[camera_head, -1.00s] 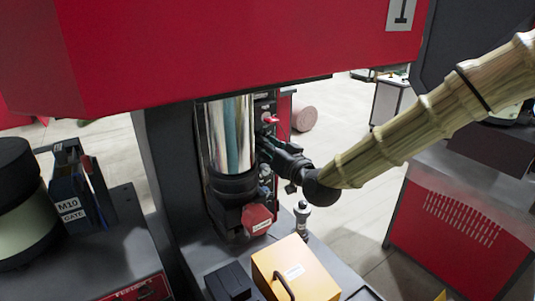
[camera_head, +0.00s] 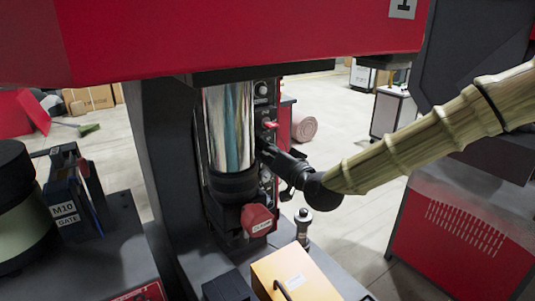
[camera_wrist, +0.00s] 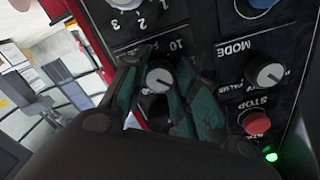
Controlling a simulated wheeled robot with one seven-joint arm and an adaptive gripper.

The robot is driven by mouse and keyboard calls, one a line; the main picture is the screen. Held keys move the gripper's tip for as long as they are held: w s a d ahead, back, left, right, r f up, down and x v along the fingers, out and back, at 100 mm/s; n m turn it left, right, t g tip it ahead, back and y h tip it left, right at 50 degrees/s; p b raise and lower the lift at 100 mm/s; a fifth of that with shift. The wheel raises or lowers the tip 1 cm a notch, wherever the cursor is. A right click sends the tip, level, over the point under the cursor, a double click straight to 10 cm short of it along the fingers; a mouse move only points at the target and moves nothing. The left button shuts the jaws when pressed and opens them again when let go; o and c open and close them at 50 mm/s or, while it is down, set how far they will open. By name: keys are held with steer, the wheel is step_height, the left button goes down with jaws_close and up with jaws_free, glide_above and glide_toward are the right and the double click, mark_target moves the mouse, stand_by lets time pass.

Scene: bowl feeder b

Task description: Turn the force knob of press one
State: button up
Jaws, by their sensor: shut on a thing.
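The force knob (camera_wrist: 160,78), round with a pale face and dark body, sits on the black control panel beside a partly hidden label reading "10 FO". The panel appears upside down in the wrist view. My gripper (camera_wrist: 158,88) is shut on this knob, with one teal-padded finger on each side. In the head view my gripper (camera_head: 266,148) reaches the panel (camera_head: 264,106) from the right, beside the shiny cylinder (camera_head: 229,125) of press one. The knob is hidden there.
The mode knob (camera_wrist: 268,75), red stop button (camera_wrist: 255,122) and green light (camera_wrist: 271,157) are close by on the panel. A red guard piece (camera_head: 257,220) and yellow box (camera_head: 290,274) are below.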

steer(key=o, duration=1)
steer(key=v, duration=1.2)
steer(key=shift+d, duration=0.1)
steer(key=shift+r, duration=0.1)
